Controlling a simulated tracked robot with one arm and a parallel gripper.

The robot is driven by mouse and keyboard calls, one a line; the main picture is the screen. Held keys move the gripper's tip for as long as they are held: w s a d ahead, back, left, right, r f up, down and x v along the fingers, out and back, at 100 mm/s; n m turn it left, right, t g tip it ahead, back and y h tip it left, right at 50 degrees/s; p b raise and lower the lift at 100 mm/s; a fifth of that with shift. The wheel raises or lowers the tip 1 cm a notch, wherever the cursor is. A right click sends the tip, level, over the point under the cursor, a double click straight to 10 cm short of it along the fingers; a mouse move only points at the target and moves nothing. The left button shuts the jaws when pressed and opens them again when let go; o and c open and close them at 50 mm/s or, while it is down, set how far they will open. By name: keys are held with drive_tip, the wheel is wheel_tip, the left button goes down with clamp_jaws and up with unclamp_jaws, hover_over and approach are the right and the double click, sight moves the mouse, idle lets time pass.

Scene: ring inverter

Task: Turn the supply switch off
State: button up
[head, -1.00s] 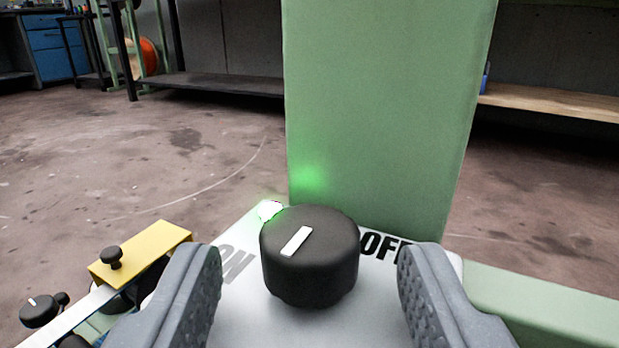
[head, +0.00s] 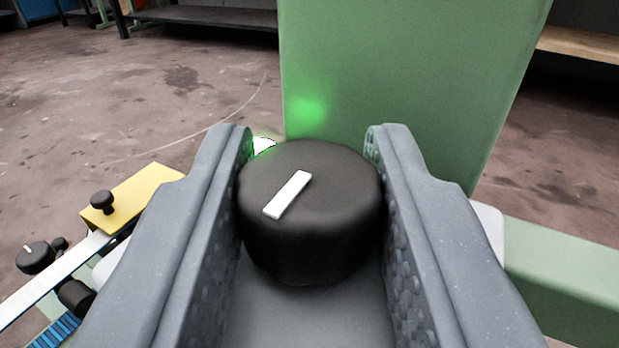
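The supply switch is a round black knob (head: 310,235) with a white bar on top, slanting from lower left to upper right. It sits on a pale plate (head: 489,222) in front of a green post. My gripper (head: 310,140) has one grey finger on each side of the knob, and both fingers appear to touch it. The fingertips reach past the knob's widest part. A lit green lamp (head: 264,145) glows behind the knob at the left, partly hidden by the left finger. The ON and OFF lettering is hidden by the fingers.
The green post (head: 400,90) rises right behind the switch. A green beam (head: 565,265) runs off to the right. At the left are a yellow block (head: 135,195) with a black knob and a smaller black dial (head: 35,257). Open concrete floor lies beyond.

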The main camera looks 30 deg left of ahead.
drive_tip(key=shift+w, duration=0.1)
drive_tip(key=shift+m+t+h, duration=0.4)
drive_tip(key=shift+m+h, duration=0.2)
drive_tip(key=shift+h, duration=0.2)
drive_tip(key=m+h, duration=0.1)
drive_tip(key=h, duration=0.1)
drive_tip(key=m+h+p, duration=0.1)
drive_tip(key=h, duration=0.1)
drive_tip(key=shift+a+m+t, duration=0.25)
drive_tip(key=shift+m+t, duration=0.05)
drive_tip(key=shift+t, duration=0.1)
drive_tip(key=m+h, duration=0.2)
drive_tip(key=h, duration=0.1)
drive_tip(key=shift+r+b, duration=0.1)
drive_tip(key=shift+b, duration=0.2)
drive_tip(key=m+h, duration=0.2)
drive_tip(key=h, duration=0.1)
drive_tip(key=shift+h, duration=0.3)
drive_tip(key=shift+d+m+g+h+b, duration=0.1)
drive_tip(key=shift+m+g+h+b, duration=0.45)
drive_tip(key=shift+m+h, duration=0.75)
drive_tip(key=shift+g+h, duration=0.45)
drive_tip(key=shift+h, duration=0.25)
drive_tip(key=o, duration=0.9)
